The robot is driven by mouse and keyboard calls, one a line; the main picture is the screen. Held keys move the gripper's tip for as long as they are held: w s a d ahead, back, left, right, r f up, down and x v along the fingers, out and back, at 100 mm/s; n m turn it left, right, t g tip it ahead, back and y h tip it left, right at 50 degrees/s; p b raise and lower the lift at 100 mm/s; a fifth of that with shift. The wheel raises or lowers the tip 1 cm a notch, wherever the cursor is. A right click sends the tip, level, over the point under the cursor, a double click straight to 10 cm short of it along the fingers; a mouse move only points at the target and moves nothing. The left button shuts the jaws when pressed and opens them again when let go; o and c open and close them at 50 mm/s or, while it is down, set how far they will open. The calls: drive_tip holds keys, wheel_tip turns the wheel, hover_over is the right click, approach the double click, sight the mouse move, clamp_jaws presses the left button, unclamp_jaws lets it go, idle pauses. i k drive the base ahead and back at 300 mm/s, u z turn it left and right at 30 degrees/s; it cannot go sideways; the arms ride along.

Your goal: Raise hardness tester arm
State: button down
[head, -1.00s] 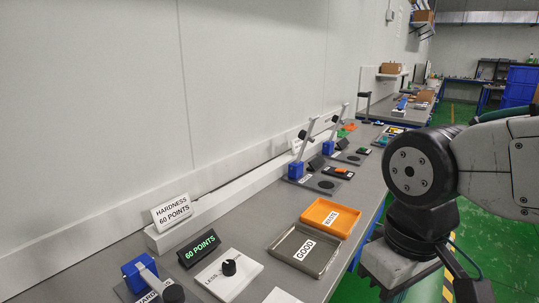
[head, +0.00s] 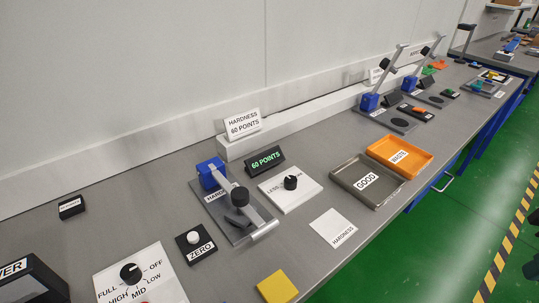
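The hardness tester has a grey base plate (head: 225,225) and a blue block (head: 211,173) at its back. Its grey arm (head: 224,183) is lowered over the plate, with a black knob (head: 240,196) partway along and a light grey bar handle (head: 264,231) at the front end. A small black display (head: 265,160) beside it reads "60 POINTS" in green. A white sign (head: 243,124) behind reads "HARDNESS 60 POINTS". My gripper is not in view.
A white dial box (head: 291,190), a ZERO button (head: 194,242), a HARDNESS card (head: 333,228) and a yellow square (head: 277,287) surround the tester. GOOD (head: 348,171) and WASTE (head: 419,168) trays lie right. Two similar devices with raised arms (head: 390,72) (head: 428,60) stand farther back.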

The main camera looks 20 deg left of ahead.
sight(239, 195)
drive_tip(key=z, duration=0.75)
drive_tip(key=k, duration=0.95)
drive_tip(key=u, duration=1.35)
